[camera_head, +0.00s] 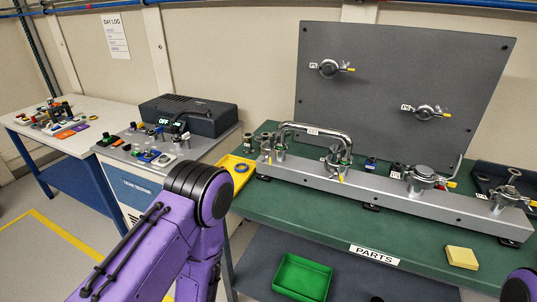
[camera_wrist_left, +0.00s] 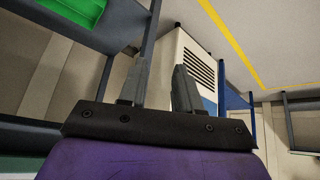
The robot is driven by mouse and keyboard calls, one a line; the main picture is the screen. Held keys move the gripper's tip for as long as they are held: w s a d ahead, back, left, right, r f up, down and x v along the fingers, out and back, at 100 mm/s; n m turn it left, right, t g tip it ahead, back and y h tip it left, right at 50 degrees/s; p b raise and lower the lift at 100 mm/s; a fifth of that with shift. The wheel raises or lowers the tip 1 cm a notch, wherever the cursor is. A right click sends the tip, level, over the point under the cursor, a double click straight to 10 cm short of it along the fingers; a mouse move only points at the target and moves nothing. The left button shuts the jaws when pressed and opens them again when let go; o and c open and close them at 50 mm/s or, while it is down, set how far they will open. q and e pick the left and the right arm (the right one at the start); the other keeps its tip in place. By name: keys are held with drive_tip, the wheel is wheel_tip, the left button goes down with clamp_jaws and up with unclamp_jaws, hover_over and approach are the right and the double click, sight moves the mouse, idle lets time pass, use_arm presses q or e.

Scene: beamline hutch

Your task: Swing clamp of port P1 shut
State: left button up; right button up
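A long grey manifold bar (camera_head: 400,198) lies on the green bench and carries several metal ports with yellow-tipped clamps. Two more clamped ports, an upper left one (camera_head: 329,68) and a lower right one (camera_head: 424,112), are on the upright grey panel (camera_head: 385,75). The small port labels are too blurred to tell which is P1. In the left wrist view my left gripper (camera_wrist_left: 162,78) has its fingers apart with nothing between them, away from the ports. My right gripper is out of view.
A bent metal pipe (camera_head: 318,128) arches over the bar's left part. A yellow tray (camera_head: 233,168) lies at the bench's left end, a yellow block (camera_head: 462,258) near the front edge. A green bin (camera_head: 301,276) sits below. A grey cart with a dark box (camera_head: 188,114) stands left.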

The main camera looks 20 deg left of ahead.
use_arm(q)
drive_tip(key=w+d+r+t+p, duration=0.1)
drive_tip(key=w+d+r+t, duration=0.15)
drive_tip(key=w+r, duration=0.6)
drive_tip(key=w+d+r+t+p, duration=0.15)
drive_tip(key=w+r+t, duration=0.35)
drive_tip(key=w, duration=0.6)
drive_tip(key=m+t+y, duration=0.1)
drive_tip(key=t+y, duration=0.3)
approach(266, 153)
drive_tip(key=shift+m+g, duration=0.25)
drive_tip(key=shift+m, duration=0.15)
drive_tip(key=w+p, duration=0.1)
drive_tip(key=w, duration=0.1)
drive_tip(key=w+p, duration=0.2)
drive_tip(key=shift+a+r, duration=0.15)
drive_tip(key=shift+r, duration=0.05)
clamp_jaws()
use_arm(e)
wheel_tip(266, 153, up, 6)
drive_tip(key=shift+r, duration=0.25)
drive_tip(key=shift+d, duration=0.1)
